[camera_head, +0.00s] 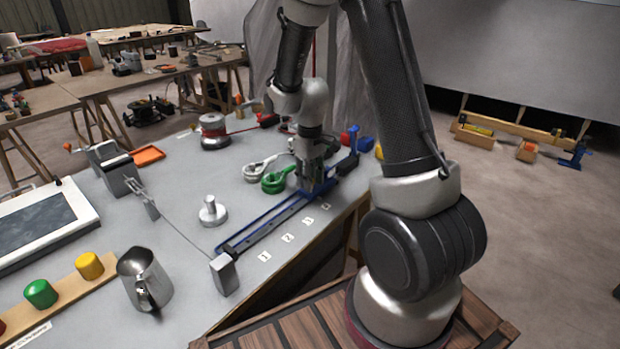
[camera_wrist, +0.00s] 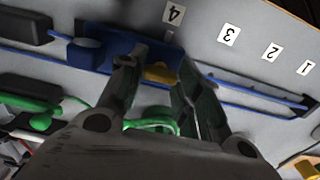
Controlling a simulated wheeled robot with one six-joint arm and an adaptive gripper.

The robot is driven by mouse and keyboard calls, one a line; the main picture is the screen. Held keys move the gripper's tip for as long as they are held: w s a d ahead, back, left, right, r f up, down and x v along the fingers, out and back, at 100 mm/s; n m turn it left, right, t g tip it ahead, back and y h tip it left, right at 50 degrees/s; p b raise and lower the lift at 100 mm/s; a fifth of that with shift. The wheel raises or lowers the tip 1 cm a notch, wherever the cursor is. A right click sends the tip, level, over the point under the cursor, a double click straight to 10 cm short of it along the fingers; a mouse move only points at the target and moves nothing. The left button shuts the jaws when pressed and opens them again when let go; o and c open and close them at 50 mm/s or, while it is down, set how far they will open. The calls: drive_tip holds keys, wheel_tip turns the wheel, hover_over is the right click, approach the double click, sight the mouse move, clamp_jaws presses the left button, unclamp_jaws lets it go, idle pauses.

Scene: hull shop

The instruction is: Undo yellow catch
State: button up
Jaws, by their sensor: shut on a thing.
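The yellow catch (camera_wrist: 160,73) shows in the wrist view between my fingertips, next to a blue block (camera_wrist: 86,50) on the blue rail (camera_wrist: 245,92). My gripper (camera_wrist: 157,70) is shut on the catch, with a finger on either side. In the head view my gripper (camera_head: 312,186) points down at the far part of the blue rail (camera_head: 262,232), and the catch is hidden behind it. Number label 4 (camera_wrist: 173,14) lies beside the catch. Labels 3 (camera_wrist: 229,35), 2 (camera_wrist: 271,51) and 1 (camera_wrist: 306,68) run along the rail.
A green looped cable (camera_head: 277,182) and a white one (camera_head: 256,168) lie left of my gripper. A steel knob (camera_head: 211,212), a metal jug (camera_head: 146,279) and a post (camera_head: 224,275) with a thin wire stand nearer. The table edge runs close on the right.

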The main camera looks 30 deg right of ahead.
idle(0.5)
drive_tip(key=o, duration=1)
wheel_tip(320, 180, up, 12)
